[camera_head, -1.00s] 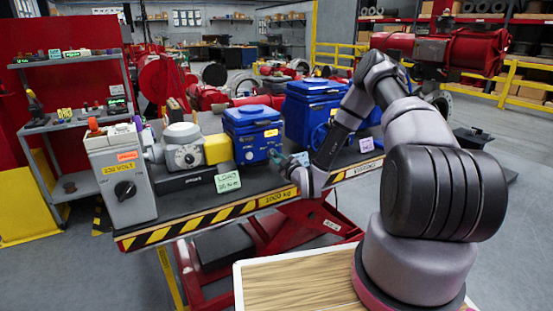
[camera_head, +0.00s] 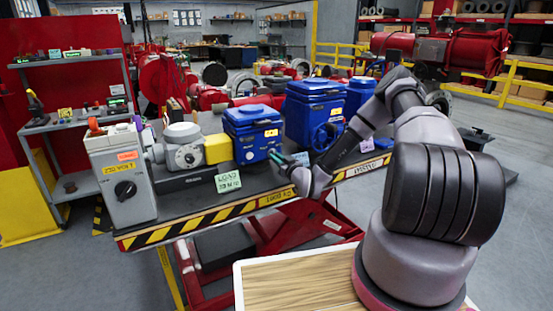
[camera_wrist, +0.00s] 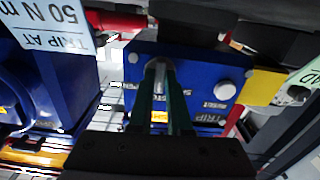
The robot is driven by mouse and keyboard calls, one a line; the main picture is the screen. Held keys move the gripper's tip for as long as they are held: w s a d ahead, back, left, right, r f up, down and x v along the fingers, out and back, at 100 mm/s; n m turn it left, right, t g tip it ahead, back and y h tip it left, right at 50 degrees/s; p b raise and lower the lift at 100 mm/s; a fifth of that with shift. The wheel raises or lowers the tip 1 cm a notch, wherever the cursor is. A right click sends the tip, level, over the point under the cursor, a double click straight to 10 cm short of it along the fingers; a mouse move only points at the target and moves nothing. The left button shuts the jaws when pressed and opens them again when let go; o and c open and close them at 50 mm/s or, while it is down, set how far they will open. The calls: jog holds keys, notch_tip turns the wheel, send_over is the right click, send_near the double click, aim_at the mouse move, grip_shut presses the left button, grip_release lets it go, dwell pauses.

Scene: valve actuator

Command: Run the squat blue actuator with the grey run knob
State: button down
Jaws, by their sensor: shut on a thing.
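The squat blue actuator (camera_head: 243,122) stands on the lift table, right of the yellow coupling. In the wrist view its blue front face (camera_wrist: 200,65) fills the middle. My gripper (camera_wrist: 160,85) is at that face, its two fingers closed around a grey knob (camera_wrist: 158,66). The fingers partly hide the knob and the lettering beside it. A second round grey knob (camera_wrist: 224,89), by the word TRIP, sits apart to the right in the wrist view. In the head view my gripper (camera_head: 276,156) is at the actuator's lower right front.
A larger blue actuator (camera_head: 310,110) with a handwheel stands close on the right. A green load card (camera_head: 228,181) stands in front at left. A grey switch box (camera_head: 122,178) is at the table's left end. A card reading TRIP AT 50 N m (camera_wrist: 55,20) shows in the wrist view.

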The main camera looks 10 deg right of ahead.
jog(key=shift+f, duration=0.1)
dwell(0.5)
jog(key=c, duration=0.9)
grip_release()
jog(key=shift+o, duration=0.2)
jog(key=shift+s, duration=0.1)
jog(key=v, duration=1)
jog(key=shift+s+d, duration=0.15)
jog(key=shift+s, duration=0.2)
